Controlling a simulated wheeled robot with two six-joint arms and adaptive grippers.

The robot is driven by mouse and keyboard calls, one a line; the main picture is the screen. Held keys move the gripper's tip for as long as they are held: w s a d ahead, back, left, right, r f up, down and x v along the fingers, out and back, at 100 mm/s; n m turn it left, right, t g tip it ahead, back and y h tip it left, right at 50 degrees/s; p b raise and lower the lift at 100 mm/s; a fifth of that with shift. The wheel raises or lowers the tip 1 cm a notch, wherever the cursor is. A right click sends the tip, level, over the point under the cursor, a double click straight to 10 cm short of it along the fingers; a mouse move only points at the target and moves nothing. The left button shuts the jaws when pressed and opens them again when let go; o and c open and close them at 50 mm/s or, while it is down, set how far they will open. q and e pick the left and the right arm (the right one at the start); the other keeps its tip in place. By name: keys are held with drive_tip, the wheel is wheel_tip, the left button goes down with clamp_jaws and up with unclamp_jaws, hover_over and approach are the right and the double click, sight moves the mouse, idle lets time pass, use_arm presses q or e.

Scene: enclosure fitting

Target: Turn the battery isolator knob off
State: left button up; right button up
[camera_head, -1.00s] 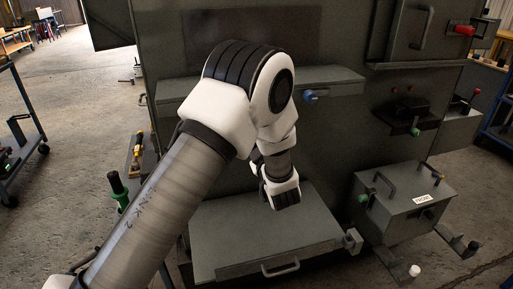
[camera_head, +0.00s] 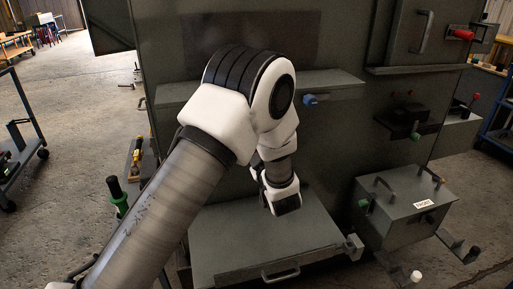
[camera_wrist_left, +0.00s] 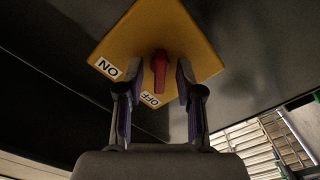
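In the left wrist view, a red knob (camera_wrist_left: 158,66) sits on a yellow plate (camera_wrist_left: 185,25). The plate carries an ON label (camera_wrist_left: 108,68) at left and an OFF label (camera_wrist_left: 150,100) below. The knob's lower end points down, close to the OFF label. My left gripper (camera_wrist_left: 160,72) is open, with one finger on each side of the knob in the picture and gaps between. I cannot tell how far the fingertips reach in depth. In the head view, my left arm hides the knob and plate. My right gripper is not in view.
The grey cabinet (camera_head: 335,140) fills the middle of the head view. A shelf (camera_head: 340,82) with a blue part (camera_head: 311,100) juts out beside my arm. A handled grey box (camera_head: 395,222) stands lower right, and a flat grey lid (camera_head: 235,245) lies below my wrist.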

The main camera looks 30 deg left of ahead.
use_arm(q)
drive_tip(key=v, duration=0.7)
drive_tip(key=shift+s+d+f, duration=0.1)
